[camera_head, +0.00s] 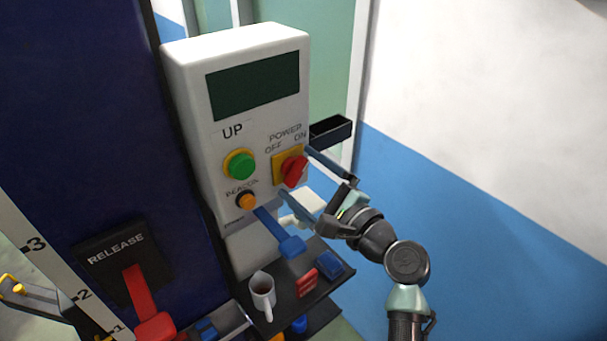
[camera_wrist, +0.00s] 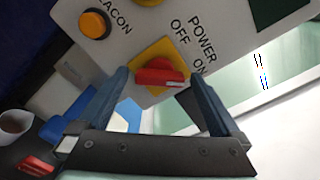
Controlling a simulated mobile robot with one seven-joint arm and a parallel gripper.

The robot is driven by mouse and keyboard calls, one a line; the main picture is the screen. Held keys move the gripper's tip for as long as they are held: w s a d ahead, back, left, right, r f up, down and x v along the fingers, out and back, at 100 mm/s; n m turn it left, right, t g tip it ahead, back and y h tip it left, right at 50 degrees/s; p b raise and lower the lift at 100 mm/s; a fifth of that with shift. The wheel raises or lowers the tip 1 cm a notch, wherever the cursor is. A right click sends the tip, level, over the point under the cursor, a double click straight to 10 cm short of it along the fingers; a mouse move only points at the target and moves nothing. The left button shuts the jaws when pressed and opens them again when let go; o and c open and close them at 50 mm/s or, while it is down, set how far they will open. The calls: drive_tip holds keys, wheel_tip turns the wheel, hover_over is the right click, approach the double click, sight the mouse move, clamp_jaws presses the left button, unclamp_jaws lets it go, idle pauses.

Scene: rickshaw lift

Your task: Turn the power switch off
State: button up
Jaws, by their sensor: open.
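The power switch is a red rotary knob (camera_head: 295,171) on a yellow plate (camera_head: 280,166), on the front of a white control box (camera_head: 207,135). The labels OFF and ON stand above it, and the knob appears turned toward ON. In the wrist view the red knob (camera_wrist: 160,76) shows between the finger tips. My gripper (camera_head: 294,172) is open, with one blue finger above the knob and one below it. The wrist view also shows the open gripper (camera_wrist: 160,84). I cannot tell whether either finger touches the knob.
A green UP button (camera_head: 241,166) and an orange beacon button (camera_head: 246,201) sit left of the knob. A blue lever (camera_head: 290,245) juts out below. A dark shelf (camera_head: 285,318) holds a mug (camera_head: 263,291). A red release lever (camera_head: 147,305) is at lower left.

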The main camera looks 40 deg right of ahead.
drive_tip(key=shift+c, duration=0.3)
drive_tip(key=c, duration=1.2)
drive_tip(key=shift+f+n+b, duration=0.15)
drive_tip(key=shift+n+b, duration=0.15)
drive_tip(key=shift+b, duration=0.1)
drive_tip(key=n+b, duration=0.1)
drive_tip(key=b, duration=0.1)
drive_tip(key=n+b, duration=0.1)
drive_tip(key=n, duration=0.1)
drive_tip(key=shift+f+n+b, duration=0.2)
drive_tip(key=shift+n+b, duration=0.1)
drive_tip(key=shift+b, duration=0.05)
drive_tip(key=n+b, duration=0.4)
drive_tip(key=shift+n, duration=0.3)
drive_tip(key=n+b, duration=0.3)
drive_tip(key=shift+b, duration=0.4)
drive_tip(key=shift+r+n+b, duration=0.1)
drive_tip(key=shift+n+b, duration=1.4)
drive_tip(key=shift+n, duration=0.5)
